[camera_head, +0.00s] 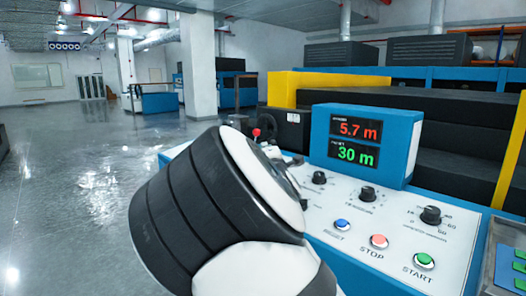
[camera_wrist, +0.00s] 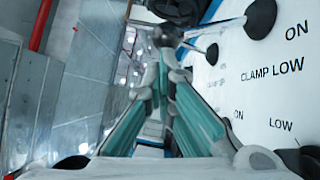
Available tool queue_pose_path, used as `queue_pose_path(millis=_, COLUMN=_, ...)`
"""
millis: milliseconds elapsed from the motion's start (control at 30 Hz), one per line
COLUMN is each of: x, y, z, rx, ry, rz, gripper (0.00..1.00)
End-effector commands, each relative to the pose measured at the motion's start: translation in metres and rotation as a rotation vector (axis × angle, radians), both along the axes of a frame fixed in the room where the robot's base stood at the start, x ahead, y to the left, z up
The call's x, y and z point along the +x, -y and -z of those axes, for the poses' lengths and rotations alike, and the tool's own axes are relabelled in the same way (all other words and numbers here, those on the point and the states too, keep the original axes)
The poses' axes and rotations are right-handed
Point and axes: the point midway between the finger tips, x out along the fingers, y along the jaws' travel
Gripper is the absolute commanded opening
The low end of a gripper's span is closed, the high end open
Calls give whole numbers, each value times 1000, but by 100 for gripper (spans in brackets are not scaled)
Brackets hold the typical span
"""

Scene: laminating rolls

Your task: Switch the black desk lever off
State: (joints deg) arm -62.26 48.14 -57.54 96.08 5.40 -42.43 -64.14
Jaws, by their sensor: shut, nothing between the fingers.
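In the wrist view a lever with a black ball knob (camera_wrist: 167,34) and a pale metal rod rises from a black round base (camera_wrist: 259,18) on the white panel, near the printed "ON" and "CLAMP LOW". My gripper (camera_wrist: 163,72) is shut with nothing between its teal-lined fingers. Its fingertips are close to the black knob; I cannot tell whether they touch it. In the head view my arm's wrist hides the gripper and this part of the desk.
The white desk panel (camera_head: 443,256) carries dials, RESET, STOP and START buttons. A blue display box (camera_head: 405,150) reads 5.7 m and 30 m. A red-knobbed lever (camera_head: 256,132) stands behind my arm. Open grey floor (camera_head: 75,190) lies at left.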

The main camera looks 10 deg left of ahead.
Motion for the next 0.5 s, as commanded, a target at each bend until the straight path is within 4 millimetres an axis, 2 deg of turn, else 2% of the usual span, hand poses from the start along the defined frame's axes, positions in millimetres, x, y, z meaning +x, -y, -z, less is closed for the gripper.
queue_pose_path(millis=500, x=26, y=24, z=-31, rx=214, ry=-264, rz=4, gripper=0)
